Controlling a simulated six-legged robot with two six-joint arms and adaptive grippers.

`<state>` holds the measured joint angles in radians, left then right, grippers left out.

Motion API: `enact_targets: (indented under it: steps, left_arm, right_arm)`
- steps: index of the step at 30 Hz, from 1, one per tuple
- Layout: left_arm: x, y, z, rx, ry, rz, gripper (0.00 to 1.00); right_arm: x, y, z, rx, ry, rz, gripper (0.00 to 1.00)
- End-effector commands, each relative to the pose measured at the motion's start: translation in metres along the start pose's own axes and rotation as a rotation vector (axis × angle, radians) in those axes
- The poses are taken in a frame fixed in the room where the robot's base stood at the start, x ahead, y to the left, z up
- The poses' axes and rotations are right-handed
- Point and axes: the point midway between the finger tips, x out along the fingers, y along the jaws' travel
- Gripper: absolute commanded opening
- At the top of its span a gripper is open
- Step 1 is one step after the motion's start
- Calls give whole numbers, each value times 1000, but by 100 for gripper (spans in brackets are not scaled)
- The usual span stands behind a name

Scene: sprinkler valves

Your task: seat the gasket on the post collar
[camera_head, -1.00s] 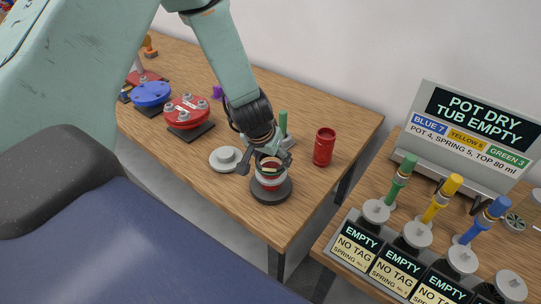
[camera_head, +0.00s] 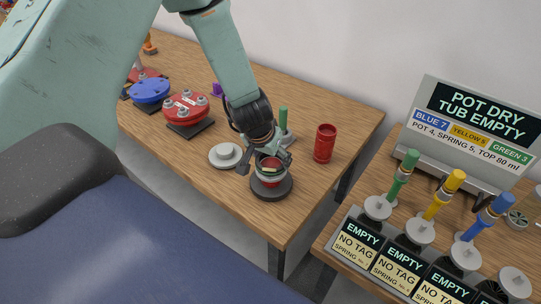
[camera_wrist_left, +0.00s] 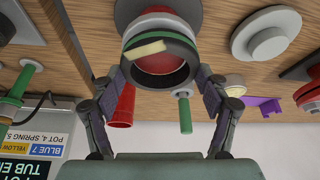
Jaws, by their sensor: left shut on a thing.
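My left gripper (camera_head: 268,158) is shut on the gasket, a dark ring with green and cream marks (camera_wrist_left: 146,50); the ring also shows in the head view (camera_head: 269,170). The left wrist view shows the two fingers (camera_wrist_left: 160,76) on opposite sides of the ring. The post is red and white on a round dark base (camera_head: 272,190), standing near the table's front edge. The ring is at the post's top, with red showing through its opening. I cannot tell whether it touches the collar, which the ring and fingers partly hide. My right gripper is not in view.
A pale round flange (camera_head: 225,156) lies left of the post. A red cup (camera_head: 324,145) stands to its right, and a green-handled piece (camera_head: 283,122) behind. Red (camera_head: 186,109) and blue (camera_head: 151,91) bolted flanges stand farther left. A second table holds a sign (camera_head: 478,125) and several valves.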

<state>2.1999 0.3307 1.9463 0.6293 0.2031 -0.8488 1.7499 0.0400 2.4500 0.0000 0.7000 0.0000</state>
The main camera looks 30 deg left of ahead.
Motion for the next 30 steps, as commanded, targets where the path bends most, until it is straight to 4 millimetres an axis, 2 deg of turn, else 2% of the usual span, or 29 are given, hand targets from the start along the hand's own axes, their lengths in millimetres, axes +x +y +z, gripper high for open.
enact_targets:
  steps: [11,12,21,30]
  left_arm:
    - [8,0,3,-1,0,0,43]
    - [8,0,3,-1,0,0,76]
    - [7,0,3,0,0,0,100]
    - [7,0,3,0,0,0,100]
  right_arm:
    - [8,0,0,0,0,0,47]
    - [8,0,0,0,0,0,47]
    - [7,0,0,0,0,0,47]
    - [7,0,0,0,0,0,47]
